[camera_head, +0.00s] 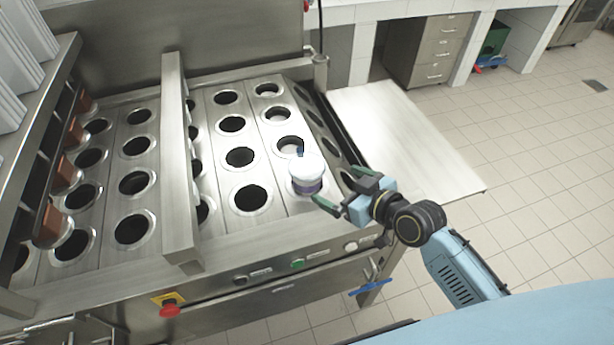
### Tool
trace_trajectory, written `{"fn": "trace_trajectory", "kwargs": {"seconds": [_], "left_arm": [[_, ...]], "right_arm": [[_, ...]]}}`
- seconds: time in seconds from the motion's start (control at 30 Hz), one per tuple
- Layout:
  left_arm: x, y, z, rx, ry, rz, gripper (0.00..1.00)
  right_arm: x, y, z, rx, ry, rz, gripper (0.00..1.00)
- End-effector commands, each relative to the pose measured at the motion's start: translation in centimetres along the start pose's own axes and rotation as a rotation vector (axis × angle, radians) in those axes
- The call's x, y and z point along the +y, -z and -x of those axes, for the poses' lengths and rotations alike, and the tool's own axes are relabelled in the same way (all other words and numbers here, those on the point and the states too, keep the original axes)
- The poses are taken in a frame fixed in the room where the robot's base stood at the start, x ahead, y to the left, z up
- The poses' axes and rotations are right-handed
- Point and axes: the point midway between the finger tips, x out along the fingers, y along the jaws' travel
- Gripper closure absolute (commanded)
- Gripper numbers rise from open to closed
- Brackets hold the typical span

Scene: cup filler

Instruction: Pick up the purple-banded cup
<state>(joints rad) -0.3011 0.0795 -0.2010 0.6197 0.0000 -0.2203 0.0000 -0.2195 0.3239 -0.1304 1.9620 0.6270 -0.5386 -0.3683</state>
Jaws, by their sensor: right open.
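The purple-banded cup (307,173) is white with a dark purple band low on its visible side. It stands upright in the near hole of the right-hand column of the metal hole plate (222,178). My right gripper (341,189) is open and comes in from the right. One green fingertip is close to the cup's near right side, and the other finger is farther back to its right. I cannot tell whether the fingertip touches the cup. The cup's lower part is hidden in the hole. My left gripper is not in view.
A raised metal bar (177,160) crosses the plate left of the cup. Other holes there look empty, though a few at right have pale insides. A red stop button (170,309) and green button (297,263) sit on the front edge. A metal side shelf (405,140) is clear.

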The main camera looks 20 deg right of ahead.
Motion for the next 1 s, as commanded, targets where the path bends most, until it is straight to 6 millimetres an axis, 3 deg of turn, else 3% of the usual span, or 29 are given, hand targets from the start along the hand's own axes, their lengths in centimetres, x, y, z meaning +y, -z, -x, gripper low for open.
{"fn": "trace_trajectory", "kwargs": {"seconds": [0.2, 0.53, 0.8, 1.0], "left_arm": [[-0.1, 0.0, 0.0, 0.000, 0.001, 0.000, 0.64], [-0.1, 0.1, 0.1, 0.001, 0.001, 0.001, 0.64], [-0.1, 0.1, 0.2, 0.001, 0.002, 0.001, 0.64], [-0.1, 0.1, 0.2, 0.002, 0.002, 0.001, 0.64]], "right_arm": [[0.0, 0.1, -4.1, 0.001, -0.001, -0.002, 0.00], [0.1, 0.1, -6.5, -0.002, 0.001, -0.002, 0.00], [0.4, 0.0, -9.9, -0.002, 0.001, -0.001, 0.00], [0.4, 0.0, -10.7, -0.002, 0.001, 0.000, 0.00]]}}
